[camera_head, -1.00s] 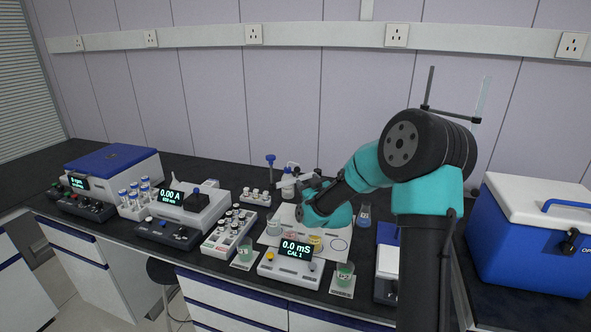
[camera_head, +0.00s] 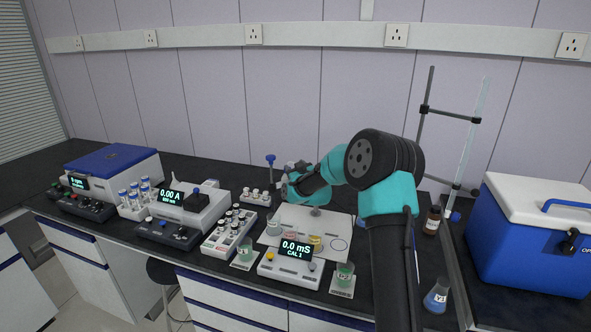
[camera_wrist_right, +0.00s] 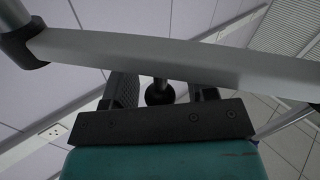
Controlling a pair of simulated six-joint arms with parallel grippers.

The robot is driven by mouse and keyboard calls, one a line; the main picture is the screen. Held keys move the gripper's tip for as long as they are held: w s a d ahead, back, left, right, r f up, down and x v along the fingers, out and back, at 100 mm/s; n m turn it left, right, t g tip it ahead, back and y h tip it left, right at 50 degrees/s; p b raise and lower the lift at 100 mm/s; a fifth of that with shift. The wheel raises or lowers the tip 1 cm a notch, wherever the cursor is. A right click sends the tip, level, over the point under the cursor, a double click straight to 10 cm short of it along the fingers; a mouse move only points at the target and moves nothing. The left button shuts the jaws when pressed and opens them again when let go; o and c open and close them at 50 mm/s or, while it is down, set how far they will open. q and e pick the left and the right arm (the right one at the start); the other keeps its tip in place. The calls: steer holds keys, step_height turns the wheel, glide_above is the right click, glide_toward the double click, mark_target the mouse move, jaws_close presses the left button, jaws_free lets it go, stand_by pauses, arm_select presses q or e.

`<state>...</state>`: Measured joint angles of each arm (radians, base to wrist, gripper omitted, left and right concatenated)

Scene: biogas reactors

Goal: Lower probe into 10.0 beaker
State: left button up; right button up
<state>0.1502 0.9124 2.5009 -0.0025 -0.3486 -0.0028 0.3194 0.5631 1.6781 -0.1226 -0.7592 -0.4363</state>
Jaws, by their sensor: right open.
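The meter (camera_head: 290,263) reads 0.0 mS, CAL 1, at the front of the bench. I cannot clearly make out the probe.
A white mat (camera_head: 300,215) with small coloured dishes lies behind the meter. A vial rack (camera_head: 229,232) and a photometer (camera_head: 180,207) are to the left. A burette stand (camera_head: 424,140), brown bottle (camera_head: 432,220), blue flask (camera_head: 436,297) and blue cooler (camera_head: 530,240) are right.

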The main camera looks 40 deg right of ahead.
steer(key=shift+c, duration=0.2)
jaws_close()
steer(key=shift+a, duration=0.1)
stand_by(0.4)
